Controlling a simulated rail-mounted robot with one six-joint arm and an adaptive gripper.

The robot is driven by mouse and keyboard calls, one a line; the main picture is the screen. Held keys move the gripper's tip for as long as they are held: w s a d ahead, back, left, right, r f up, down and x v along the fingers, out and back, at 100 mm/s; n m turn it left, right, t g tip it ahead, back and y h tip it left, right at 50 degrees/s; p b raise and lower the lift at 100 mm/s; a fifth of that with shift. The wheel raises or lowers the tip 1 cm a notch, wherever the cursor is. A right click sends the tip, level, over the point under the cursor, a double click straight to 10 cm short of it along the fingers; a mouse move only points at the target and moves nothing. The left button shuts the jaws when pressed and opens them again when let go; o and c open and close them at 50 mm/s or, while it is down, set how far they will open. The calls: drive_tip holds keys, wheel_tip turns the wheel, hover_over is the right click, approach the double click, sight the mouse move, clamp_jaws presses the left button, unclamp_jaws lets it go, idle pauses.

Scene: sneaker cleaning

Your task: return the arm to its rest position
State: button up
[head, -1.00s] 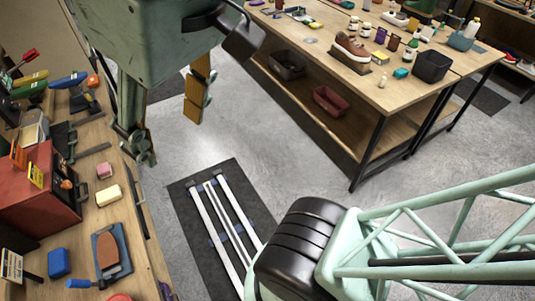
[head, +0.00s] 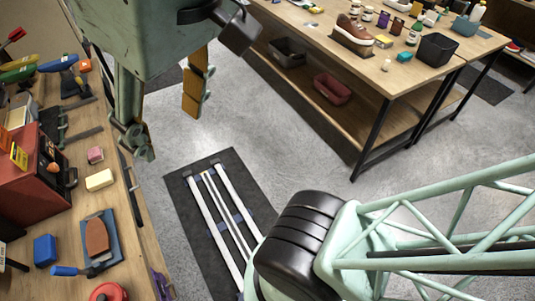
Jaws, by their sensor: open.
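My gripper (head: 168,130) hangs at the upper left of the head view, below a large pale green part of my arm. Its two fingers are spread wide apart, one with an orange-yellow pad facing the view. I see nothing between them. It hangs in front of the gap between the left workbench and the far table, touching nothing that I can see. The lattice part of my arm and its black joint fill the lower right.
The far table (head: 318,30) holds a brown sneaker (head: 352,32) and a black bin (head: 437,48). Grey floor (head: 285,150) lies between.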

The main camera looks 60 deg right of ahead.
wheel_tip(320, 180, down, 6)
drive_tip(key=b, duration=0.4)
drive_tip(key=shift+s, duration=0.3)
idle(0.8)
